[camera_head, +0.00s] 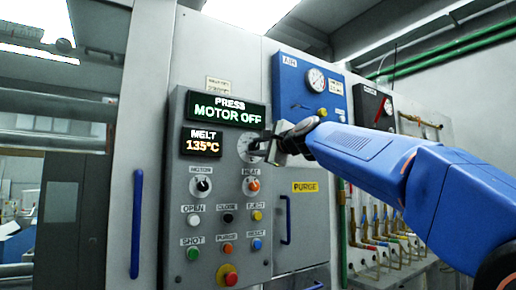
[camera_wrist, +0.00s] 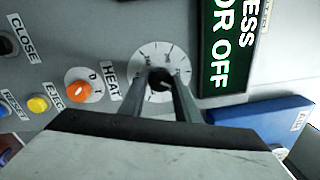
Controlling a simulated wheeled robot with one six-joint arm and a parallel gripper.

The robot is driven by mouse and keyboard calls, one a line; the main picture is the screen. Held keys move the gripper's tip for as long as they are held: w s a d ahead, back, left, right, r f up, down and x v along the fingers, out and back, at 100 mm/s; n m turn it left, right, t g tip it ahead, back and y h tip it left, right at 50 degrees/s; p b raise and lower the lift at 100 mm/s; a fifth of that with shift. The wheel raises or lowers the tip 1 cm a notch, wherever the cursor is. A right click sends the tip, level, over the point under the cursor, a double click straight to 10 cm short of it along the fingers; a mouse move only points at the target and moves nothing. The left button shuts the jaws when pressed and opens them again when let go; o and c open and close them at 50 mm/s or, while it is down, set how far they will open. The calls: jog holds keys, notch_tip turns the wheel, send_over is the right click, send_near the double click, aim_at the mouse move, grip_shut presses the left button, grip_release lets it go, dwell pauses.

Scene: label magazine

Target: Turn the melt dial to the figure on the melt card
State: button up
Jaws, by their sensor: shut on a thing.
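The melt dial (camera_head: 247,153) is a round white scale on the grey control panel, right of the melt display. In the wrist view the dial (camera_wrist: 144,62) has dark tick marks and a dark knob (camera_wrist: 158,77) at its centre. My gripper (camera_head: 266,146) reaches the dial from the right. In the wrist view the two fingers of my gripper (camera_wrist: 160,88) are shut on the knob, one on each side, and partly cover it. The melt display (camera_head: 201,143) reads 135°C. A small pale card (camera_head: 218,84) is above the panel; its writing is too small to read.
The press display (camera_head: 226,112) reads MOTOR OFF. The heat knob (camera_head: 252,185) and motor knob (camera_head: 203,184) are below the dial, above several push buttons. A red stop button (camera_head: 230,278) is at the bottom. A blue air panel (camera_head: 309,85) stands to the right.

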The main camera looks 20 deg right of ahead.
jog(key=o, duration=1)
jog(key=shift+o, duration=0.2)
jog(key=v, duration=1.7)
jog(key=shift+s+d, duration=0.2)
jog(key=shift+f, duration=0.1)
jog(key=s+a+f+n+g+h, duration=0.1)
jog(key=s+f+n+g, duration=0.15)
jog(key=f, duration=0.95)
jog(key=s+a+f+n+g, duration=0.15)
jog(key=s+f+n, duration=0.25)
jog(key=f, duration=0.7)
jog(key=s+a+f+n+g+h, duration=0.1)
jog(key=s+f+n+g, duration=0.2)
jog(key=f, duration=0.9)
jog(key=s+d+f+n+g+h, duration=0.1)
jog(key=s+f+n+g, duration=0.1)
jog(key=s+f, duration=0.3)
jog(key=s+d+f+n+g+h, duration=0.1)
jog(key=s+f, duration=0.5)
jog(key=f, duration=0.7)
jog(key=s+d+f+n+g+h, duration=0.1)
jog(key=s+d+f+n+g, duration=0.2)
jog(key=f, duration=0.6)
jog(key=s+n, duration=0.2)
jog(key=s, duration=0.1)
jog(key=shift+f, duration=0.3)
